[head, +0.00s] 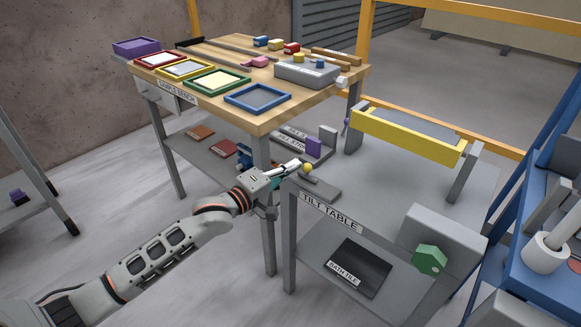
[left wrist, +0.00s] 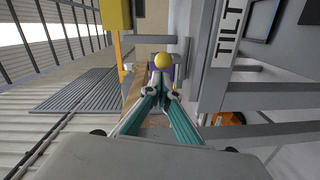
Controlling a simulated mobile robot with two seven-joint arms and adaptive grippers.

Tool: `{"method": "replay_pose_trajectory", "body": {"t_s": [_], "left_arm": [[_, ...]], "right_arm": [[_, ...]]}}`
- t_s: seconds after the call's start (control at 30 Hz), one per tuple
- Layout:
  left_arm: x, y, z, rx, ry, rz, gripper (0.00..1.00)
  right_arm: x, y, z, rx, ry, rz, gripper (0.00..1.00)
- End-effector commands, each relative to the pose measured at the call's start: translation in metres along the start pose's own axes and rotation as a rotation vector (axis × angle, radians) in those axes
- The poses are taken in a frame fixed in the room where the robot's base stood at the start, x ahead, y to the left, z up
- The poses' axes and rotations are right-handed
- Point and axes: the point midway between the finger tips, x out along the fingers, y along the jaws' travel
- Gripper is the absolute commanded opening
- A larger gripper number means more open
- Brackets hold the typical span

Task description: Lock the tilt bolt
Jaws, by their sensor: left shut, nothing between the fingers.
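A small yellow ball knob (head: 307,168) sits at the left edge of the grey tilt table (head: 331,212), near a dark bar; it also shows in the left wrist view (left wrist: 163,60). I cannot tell for sure whether it is the tilt bolt's handle. My left gripper (head: 299,167) is shut and empty, its fingertips right by the ball. In the left wrist view the closed fingertips (left wrist: 160,84) point at the ball; whether they touch it is unclear. A purple block (head: 313,146) stands just behind. The yellow-framed tilting tray (head: 408,138) hangs between two grey posts. My right gripper is out of view.
A wooden bench (head: 300,105) with coloured frames and blocks stands behind my left arm. A green hexagonal knob (head: 430,258) is on the tilt table's front right. A dark tile (head: 350,268) lies on its lower shelf. A blue rack (head: 535,210) is at the right.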

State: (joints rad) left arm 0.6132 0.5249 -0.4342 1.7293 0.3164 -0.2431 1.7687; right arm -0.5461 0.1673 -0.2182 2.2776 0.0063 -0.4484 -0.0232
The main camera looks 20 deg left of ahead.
Motion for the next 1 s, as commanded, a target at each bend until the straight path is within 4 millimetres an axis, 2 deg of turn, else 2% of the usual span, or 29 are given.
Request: {"method": "replay_pose_trajectory", "body": {"t_s": [0.2, 0.43, 0.7, 1.0], "left_arm": [[0.002, 0.012, 0.018, -0.002, 0.001, 0.009, 0.0], [0.002, 0.014, 0.042, -0.001, 0.002, 0.006, 0.0], [0.002, 0.008, 0.046, -0.001, -0.001, -0.001, 0.0], [0.001, 0.01, 0.044, 0.0, -0.001, -0.001, 0.0]], "right_arm": [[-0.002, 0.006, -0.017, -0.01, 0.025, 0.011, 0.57], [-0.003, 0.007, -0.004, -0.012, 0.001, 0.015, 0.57], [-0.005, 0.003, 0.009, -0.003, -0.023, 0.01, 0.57], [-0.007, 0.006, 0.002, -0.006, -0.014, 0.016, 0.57]]}}
